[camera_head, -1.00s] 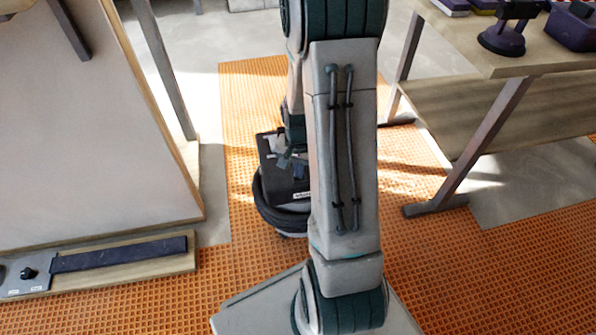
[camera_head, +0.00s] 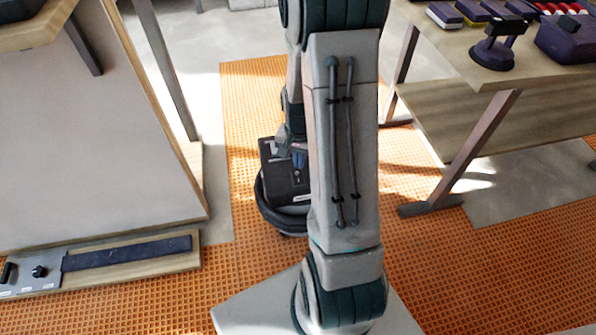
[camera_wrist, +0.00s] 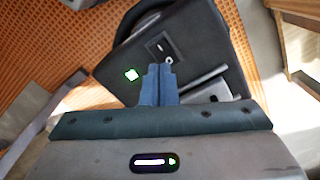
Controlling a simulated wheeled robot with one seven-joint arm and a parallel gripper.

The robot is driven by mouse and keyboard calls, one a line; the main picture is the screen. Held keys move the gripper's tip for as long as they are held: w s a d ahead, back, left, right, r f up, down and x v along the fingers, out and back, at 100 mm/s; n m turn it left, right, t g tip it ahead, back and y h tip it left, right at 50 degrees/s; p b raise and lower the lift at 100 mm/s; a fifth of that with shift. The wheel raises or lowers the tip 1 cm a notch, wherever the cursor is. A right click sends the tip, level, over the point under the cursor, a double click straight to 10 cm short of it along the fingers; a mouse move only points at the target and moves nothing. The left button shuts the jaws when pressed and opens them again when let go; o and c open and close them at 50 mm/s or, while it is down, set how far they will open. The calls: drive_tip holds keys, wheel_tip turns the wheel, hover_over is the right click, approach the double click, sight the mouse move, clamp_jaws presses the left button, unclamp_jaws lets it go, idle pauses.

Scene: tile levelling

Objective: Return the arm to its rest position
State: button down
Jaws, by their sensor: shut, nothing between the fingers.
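My arm stands upright in the middle of the head view, its upper links running out of the top of the picture. My gripper (camera_wrist: 160,84) shows in the wrist view with its two blue fingers together and nothing between them. In the head view it is small and partly hidden behind my arm (camera_head: 298,160).
A workbench (camera_head: 480,72) at the right holds a dark suction-cup tool (camera_head: 492,52) and several small boxes. A large pale panel (camera_head: 90,130) stands at the left, with a low board (camera_head: 130,256) at its foot. Orange grid matting (camera_head: 480,290) covers the open floor.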

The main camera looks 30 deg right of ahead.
drive_tip(key=shift+r, duration=0.15)
idle(0.3)
drive_tip(key=s+a+r+n+t+p, duration=0.1)
drive_tip(key=s+a+r+n+p, duration=0.2)
drive_tip(key=r+p, duration=0.7)
drive_tip(key=s+a+r+n+t+p, duration=0.1)
drive_tip(key=s+a+r+n+p, duration=0.2)
drive_tip(key=r+p, duration=0.8)
drive_tip(key=s+a+r+n+p, duration=0.3)
drive_tip(key=s+a+r+p, duration=0.3)
drive_tip(key=r, duration=2.5)
drive_tip(key=p, duration=0.5)
drive_tip(key=shift+r+t, duration=0.3)
drive_tip(key=shift+t, duration=0.1)
